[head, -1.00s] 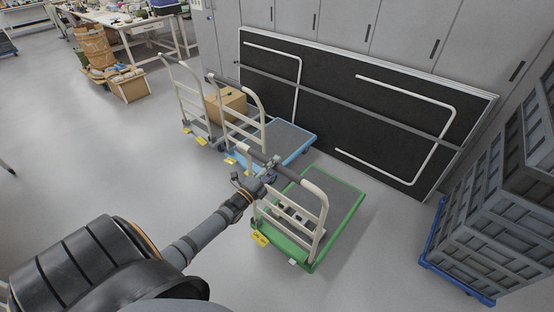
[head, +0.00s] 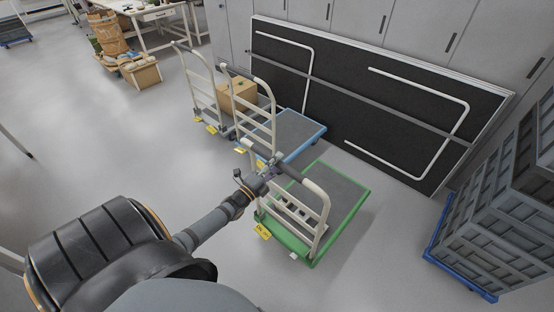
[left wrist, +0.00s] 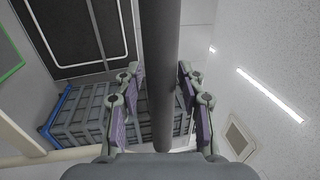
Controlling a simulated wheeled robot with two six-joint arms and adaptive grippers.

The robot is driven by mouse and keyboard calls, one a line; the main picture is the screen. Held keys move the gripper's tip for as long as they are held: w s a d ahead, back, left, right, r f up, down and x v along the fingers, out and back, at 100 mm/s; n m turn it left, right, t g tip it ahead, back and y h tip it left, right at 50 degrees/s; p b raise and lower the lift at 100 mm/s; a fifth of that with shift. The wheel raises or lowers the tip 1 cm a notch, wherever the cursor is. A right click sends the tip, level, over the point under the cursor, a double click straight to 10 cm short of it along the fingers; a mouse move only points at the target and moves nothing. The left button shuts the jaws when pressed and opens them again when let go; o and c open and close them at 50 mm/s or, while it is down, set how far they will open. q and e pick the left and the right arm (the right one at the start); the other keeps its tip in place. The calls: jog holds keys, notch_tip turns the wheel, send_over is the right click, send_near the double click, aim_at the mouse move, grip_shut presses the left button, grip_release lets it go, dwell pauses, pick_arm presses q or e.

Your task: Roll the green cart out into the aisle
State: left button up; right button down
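The green cart (head: 357,213) stands on the floor at the middle right of the head view, with a grey deck and a beige push frame. Its dark handle bar (head: 292,171) faces my arm. My left gripper (head: 268,172) is at this bar. In the left wrist view, the bar (left wrist: 160,70) runs between the two fingers of my left gripper (left wrist: 161,100). Slim gaps show beside the bar, so the fingers look open around it. My right gripper is not in view.
A blue cart (head: 297,130) stands close behind, with another cart frame (head: 202,87) and a cardboard box (head: 237,95) beside it. A black panel (head: 350,95) leans at the back. Grey crates (head: 490,225) on a blue base stand right. The left floor is open.

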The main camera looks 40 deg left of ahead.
pick_arm(q)
jog(key=shift+o, duration=0.3)
jog(key=v, duration=1.2)
